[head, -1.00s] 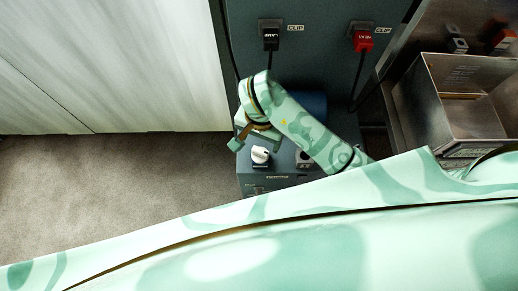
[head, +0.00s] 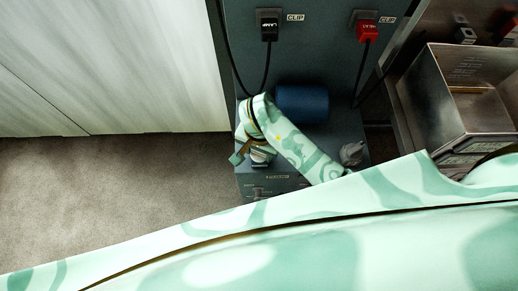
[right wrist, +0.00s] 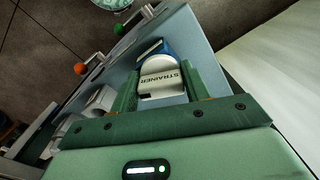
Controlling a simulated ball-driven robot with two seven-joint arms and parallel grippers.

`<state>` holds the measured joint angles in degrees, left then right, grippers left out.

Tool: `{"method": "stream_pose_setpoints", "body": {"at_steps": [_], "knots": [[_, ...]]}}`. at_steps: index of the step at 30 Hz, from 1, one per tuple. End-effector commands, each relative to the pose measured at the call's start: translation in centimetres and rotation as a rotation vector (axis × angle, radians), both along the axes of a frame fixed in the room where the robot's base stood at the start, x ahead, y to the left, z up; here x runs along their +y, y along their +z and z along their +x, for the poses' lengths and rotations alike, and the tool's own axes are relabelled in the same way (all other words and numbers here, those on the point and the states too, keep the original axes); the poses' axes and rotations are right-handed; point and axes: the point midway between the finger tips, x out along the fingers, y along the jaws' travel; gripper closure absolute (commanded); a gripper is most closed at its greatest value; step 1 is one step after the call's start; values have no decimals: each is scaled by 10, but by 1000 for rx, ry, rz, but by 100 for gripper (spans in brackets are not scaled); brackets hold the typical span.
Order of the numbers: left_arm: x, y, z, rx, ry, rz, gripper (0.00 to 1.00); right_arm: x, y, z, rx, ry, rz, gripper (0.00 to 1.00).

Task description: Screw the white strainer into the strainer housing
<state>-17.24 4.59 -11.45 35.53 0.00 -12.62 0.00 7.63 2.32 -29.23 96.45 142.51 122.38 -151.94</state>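The white strainer (head: 262,157) stands on the dark unit in the head view, mostly covered by my right gripper (head: 247,152). In the right wrist view a white piece lettered "STRAINER" (right wrist: 162,82) lies between the two fingers of my right gripper (right wrist: 160,88), with a blue curved edge beyond it. The fingers flank it closely; whether they press on it cannot be told. The strainer housing cannot be made out for certain. My left gripper is not in view.
A blue cylinder (head: 302,103) and a grey-white fitting (head: 352,152) are on the unit. Black (head: 268,25) and red (head: 367,30) plugs with cables are behind. A metal bin (head: 470,95) stands at right. The floor at left is clear.

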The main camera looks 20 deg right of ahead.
Motion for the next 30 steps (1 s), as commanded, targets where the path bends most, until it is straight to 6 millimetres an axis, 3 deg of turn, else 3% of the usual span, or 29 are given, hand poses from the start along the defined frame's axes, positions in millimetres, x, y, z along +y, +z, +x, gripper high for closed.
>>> {"method": "stream_pose_setpoints", "body": {"at_steps": [2,3,5,8,11,21,30], "knots": [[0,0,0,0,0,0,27,0,0,0,2,0,1,77],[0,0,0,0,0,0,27,0,0,-1,2,0,1,59],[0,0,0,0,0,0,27,0,0,-1,2,0,1,76],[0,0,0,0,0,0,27,0,0,-1,2,-3,1,85],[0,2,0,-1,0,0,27,1,1,-1,3,-55,3,85],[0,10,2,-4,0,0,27,3,0,0,6,-477,3,85],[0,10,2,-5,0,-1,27,2,-1,0,6,-491,2,85]]}}
